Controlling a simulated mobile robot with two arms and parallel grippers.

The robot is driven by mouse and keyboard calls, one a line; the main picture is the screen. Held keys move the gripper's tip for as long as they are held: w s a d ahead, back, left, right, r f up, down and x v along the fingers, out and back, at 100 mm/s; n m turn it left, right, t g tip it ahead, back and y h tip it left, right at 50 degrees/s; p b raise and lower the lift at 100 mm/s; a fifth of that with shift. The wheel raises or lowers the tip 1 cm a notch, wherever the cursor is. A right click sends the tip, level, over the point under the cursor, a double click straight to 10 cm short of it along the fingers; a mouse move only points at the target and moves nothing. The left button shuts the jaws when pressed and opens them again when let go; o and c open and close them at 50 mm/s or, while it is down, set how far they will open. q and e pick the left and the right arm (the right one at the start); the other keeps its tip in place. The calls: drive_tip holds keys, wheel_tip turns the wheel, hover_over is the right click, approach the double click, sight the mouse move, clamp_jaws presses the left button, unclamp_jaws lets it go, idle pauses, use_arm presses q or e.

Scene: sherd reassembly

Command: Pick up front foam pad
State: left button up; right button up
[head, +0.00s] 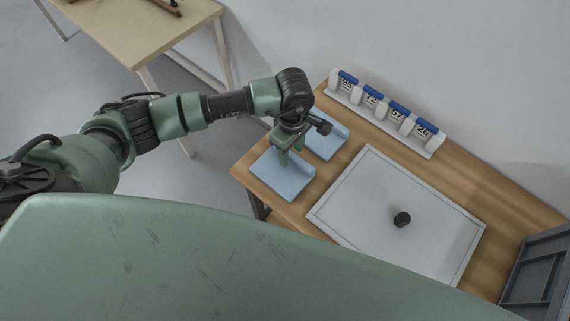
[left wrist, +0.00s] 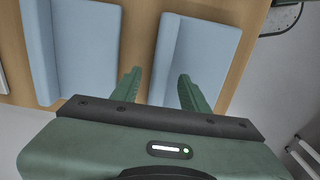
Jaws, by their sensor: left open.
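The front foam pad (head: 285,182) is a light blue slab with a raised edge. It lies near the left end of the wooden table. A second light blue pad (head: 331,143) lies behind it. My left gripper (head: 288,158) is above the front pad's rear part, pointing down, open and empty. In the left wrist view the fingers (left wrist: 160,74) straddle the left edge of the front pad (left wrist: 198,45), and the other pad (left wrist: 90,45) is to the left. Whether the fingertips touch the pad cannot be told. My right gripper is not in view.
A rack of numbered blue-topped white pieces (head: 385,112) stands at the back. A dark grey compartment tray (head: 540,275) is at the right.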

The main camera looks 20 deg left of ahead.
use_arm(q)
clamp_jaws()
